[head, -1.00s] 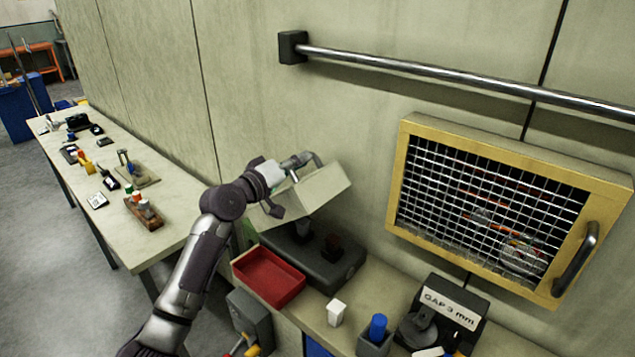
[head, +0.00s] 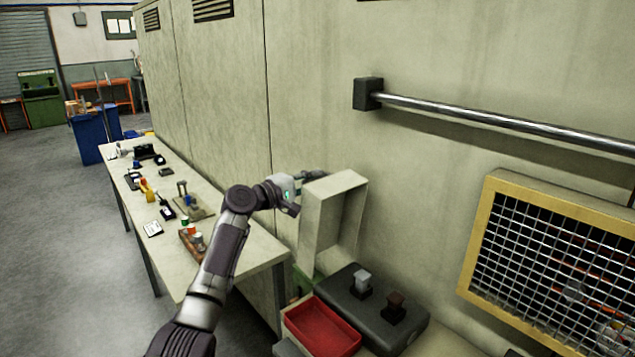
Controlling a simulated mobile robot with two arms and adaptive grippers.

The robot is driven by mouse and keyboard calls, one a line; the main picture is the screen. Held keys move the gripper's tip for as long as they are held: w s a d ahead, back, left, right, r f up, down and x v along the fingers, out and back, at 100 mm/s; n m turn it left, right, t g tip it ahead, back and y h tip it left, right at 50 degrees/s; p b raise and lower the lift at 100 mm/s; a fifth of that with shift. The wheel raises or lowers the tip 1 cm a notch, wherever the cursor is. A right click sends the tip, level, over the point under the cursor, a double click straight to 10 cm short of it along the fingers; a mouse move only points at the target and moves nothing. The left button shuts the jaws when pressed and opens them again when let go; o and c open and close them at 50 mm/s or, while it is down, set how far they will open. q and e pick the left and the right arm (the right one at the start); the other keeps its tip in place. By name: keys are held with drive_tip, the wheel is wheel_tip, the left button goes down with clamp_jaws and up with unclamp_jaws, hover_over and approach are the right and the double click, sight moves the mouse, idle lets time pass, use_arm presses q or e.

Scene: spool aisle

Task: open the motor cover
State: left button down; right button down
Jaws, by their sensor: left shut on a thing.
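The motor cover (head: 322,231) is a pale beige box-shaped lid, tipped up steeply with its hollow side facing right. It stands above the back of a dark grey base (head: 345,308). The fingertips are partly hidden, so the exact contact does not show. My right gripper is not in view.
A red tray (head: 322,328) sits in front of the base. A wall rail (head: 480,117) and a yellow-framed mesh panel (head: 483,235) are at the right. A long bench (head: 235,241) with tools is at the left.

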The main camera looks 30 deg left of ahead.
use_arm(q)
drive_tip(key=shift+w+a, duration=0.1)
drive_tip(key=shift+a, duration=0.25)
drive_tip(key=c, duration=1.1)
unclamp_jaws()
drive_tip(key=shift+d, duration=0.1)
drive_tip(key=shift+c, duration=0.2)
drive_tip(key=shift+f, duration=0.1)
drive_tip(key=v, duration=1.2)
